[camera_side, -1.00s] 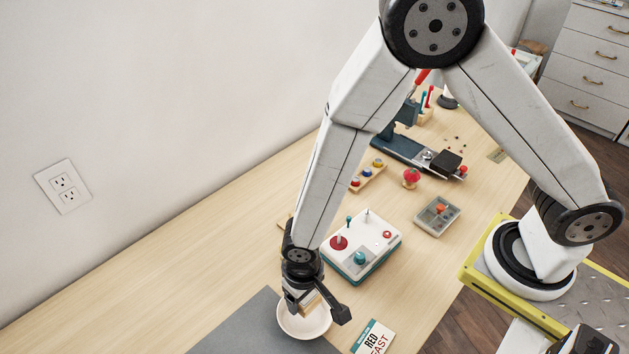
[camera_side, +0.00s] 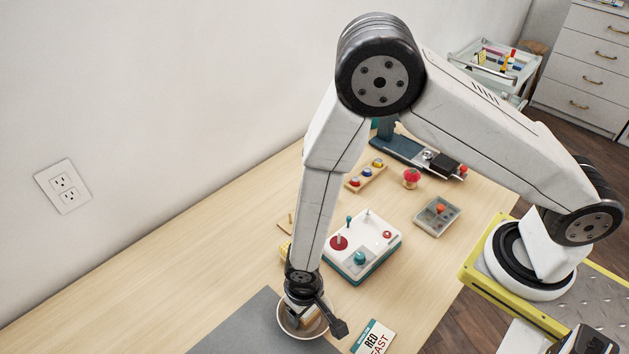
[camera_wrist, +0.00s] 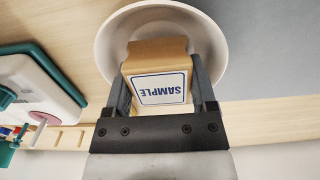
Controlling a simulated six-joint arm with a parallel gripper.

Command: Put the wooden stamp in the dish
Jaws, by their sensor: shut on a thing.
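The wooden stamp (camera_wrist: 158,84) is a light wood block with a blue-framed SAMPLE label. My gripper (camera_wrist: 160,98) is shut on it, one finger on each side, in the wrist view. The dish (camera_wrist: 112,37) is round and cream-white and lies behind the stamp in that view. In the side view my gripper (camera_side: 304,318) points down over the dish (camera_side: 284,322), with the stamp (camera_side: 309,318) partly hidden between the fingers. The stamp is over or inside the dish; I cannot tell whether it touches the bottom.
A grey mat (camera_side: 240,330) lies left of the dish. A RED FAST card (camera_side: 374,337) lies to its right. A white and teal control box (camera_side: 362,247) with knobs stands close behind. A small grey tray (camera_side: 437,216) is farther right. The wooden table's left part is bare.

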